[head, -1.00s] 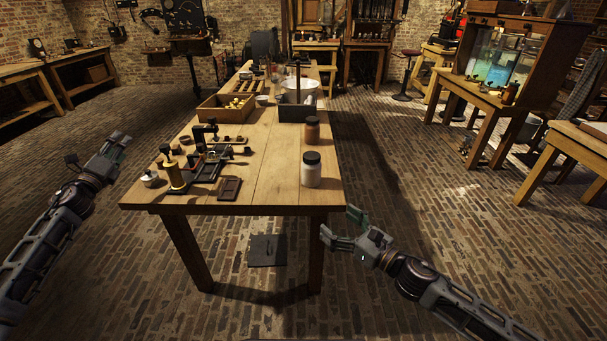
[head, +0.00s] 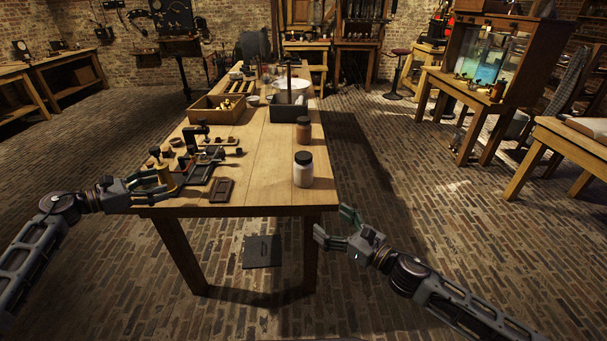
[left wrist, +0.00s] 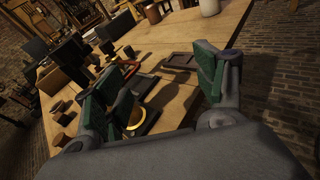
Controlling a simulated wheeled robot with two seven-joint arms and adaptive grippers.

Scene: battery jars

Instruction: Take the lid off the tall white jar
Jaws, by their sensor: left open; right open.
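The tall white jar (head: 303,174) stands upright near the table's front right corner, its dark lid (head: 303,157) on top. In the left wrist view, a white jar body (left wrist: 209,7) is cut off by the top edge. My left gripper (head: 165,183) is open at the table's front left edge, beside the brass-and-black apparatus, well left of the jar. Its green-padded fingers show wide apart in the left wrist view (left wrist: 160,85), with nothing held. My right gripper (head: 333,224) is open and empty, off the table's front right corner, lower right of the jar.
A brown jar (head: 303,131) stands behind the white one. The apparatus (head: 205,160) and a small dark tray (head: 222,190) occupy the table's left front. A wooden crate (head: 218,115) and a dark box (head: 288,114) stand further back. Bare tabletop (head: 262,165) lies left of the jar.

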